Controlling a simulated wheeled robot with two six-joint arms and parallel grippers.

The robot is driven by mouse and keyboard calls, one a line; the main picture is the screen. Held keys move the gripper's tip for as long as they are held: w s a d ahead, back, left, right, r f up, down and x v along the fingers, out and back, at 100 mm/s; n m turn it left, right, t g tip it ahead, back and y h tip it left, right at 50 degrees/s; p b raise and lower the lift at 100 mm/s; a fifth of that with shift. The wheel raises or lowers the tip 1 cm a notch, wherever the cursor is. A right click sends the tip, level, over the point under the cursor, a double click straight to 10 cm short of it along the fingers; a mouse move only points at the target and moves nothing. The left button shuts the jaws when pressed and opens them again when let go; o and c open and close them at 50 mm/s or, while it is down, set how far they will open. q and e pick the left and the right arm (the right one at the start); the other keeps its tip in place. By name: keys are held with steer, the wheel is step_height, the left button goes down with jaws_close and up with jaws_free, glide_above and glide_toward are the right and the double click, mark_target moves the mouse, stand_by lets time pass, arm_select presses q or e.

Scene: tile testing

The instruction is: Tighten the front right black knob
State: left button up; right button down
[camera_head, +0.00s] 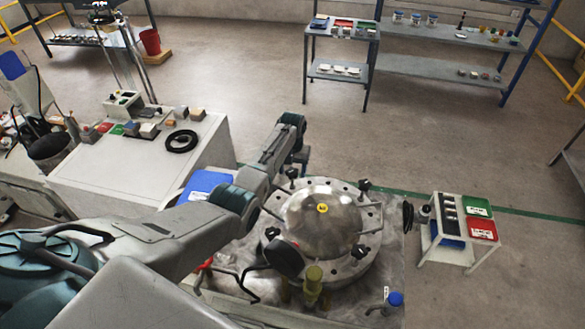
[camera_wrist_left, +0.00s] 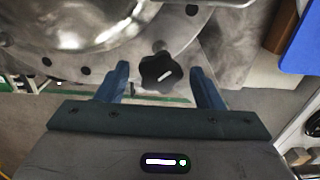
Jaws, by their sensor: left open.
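A round metal vessel with a domed lid (camera_head: 322,215) stands on a bench, with a bolted flange and black knobs around its rim. Black knobs show at the far left (camera_head: 291,173), far right (camera_head: 364,185) and near right (camera_head: 360,252) of the flange. My left gripper (camera_head: 297,165) is at the far-left knob, partly hidden by its arm. In the left wrist view, my open left gripper (camera_wrist_left: 160,72) has a star-shaped black knob (camera_wrist_left: 161,73) between its fingertips in the picture. Neither finger visibly touches it. My right gripper is out of view.
A blue bin (camera_head: 205,185) sits left of the vessel, by a white cabinet (camera_head: 150,150) with small parts. A small cart (camera_head: 455,240) with green and red trays stands to the right. Shelves (camera_head: 345,50) line the back. Open floor lies beyond.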

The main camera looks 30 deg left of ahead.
arm_select(q)
steer(key=shift+c, duration=1.1)
steer(key=c, duration=0.8)
steer(key=shift+o, duration=0.2)
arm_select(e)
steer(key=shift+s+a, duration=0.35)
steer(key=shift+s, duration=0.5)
